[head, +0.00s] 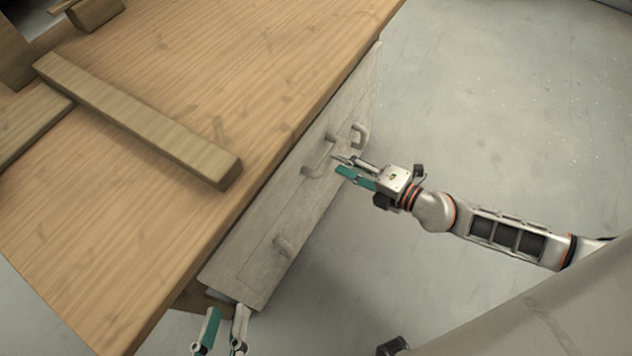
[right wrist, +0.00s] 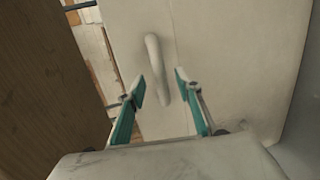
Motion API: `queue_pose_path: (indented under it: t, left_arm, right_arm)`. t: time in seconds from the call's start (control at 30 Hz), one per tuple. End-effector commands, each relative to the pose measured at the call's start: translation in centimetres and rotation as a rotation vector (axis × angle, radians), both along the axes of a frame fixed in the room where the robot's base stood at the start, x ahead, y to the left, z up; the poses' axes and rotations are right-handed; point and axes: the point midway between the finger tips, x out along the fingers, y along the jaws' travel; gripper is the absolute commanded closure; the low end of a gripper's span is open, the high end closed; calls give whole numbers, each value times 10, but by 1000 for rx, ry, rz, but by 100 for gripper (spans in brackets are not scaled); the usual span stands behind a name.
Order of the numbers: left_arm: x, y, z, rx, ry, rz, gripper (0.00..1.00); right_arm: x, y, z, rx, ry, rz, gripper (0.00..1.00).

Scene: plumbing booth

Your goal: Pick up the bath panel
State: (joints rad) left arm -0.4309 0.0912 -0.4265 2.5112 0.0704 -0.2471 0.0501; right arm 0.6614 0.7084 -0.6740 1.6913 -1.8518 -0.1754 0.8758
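The bath panel (head: 298,208) is a long, pale grey board with several curved handles. It stands along the side of the wooden table in the head view, and it also fills much of the right wrist view (right wrist: 225,50). My right gripper (head: 341,164) is open beside one handle (head: 319,164). In the right wrist view, a handle (right wrist: 155,62) stands just ahead of and between the parted fingers (right wrist: 158,80), with no clear contact. My left gripper (head: 226,315) is at the panel's near lower end, its fingers apart and nothing visible between them. Its wrist is cut off below.
The wooden table (head: 230,80) runs along the panel's left side. A wooden beam (head: 140,118) lies on it, with other wood pieces at the upper left. The grey floor (head: 500,90) to the right is clear apart from my right arm.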

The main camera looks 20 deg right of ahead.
Motion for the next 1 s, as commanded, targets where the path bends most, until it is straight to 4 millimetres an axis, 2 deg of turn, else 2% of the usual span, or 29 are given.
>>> queue_pose_path:
  t: [0.3,0.63,0.77,1.0]
  left_arm:
    - [-1,1,-2,11,1,-4,72]
    - [-1,0,-1,2,1,-2,72]
    - [0,0,-1,1,1,-2,72]
    - [0,0,0,1,0,-2,72]
  right_arm:
    - [34,23,-11,2,1,-1,66]
    - [39,26,-13,1,2,-1,66]
    - [39,26,-13,1,2,-1,99]
    - [41,26,-8,3,-8,-2,100]
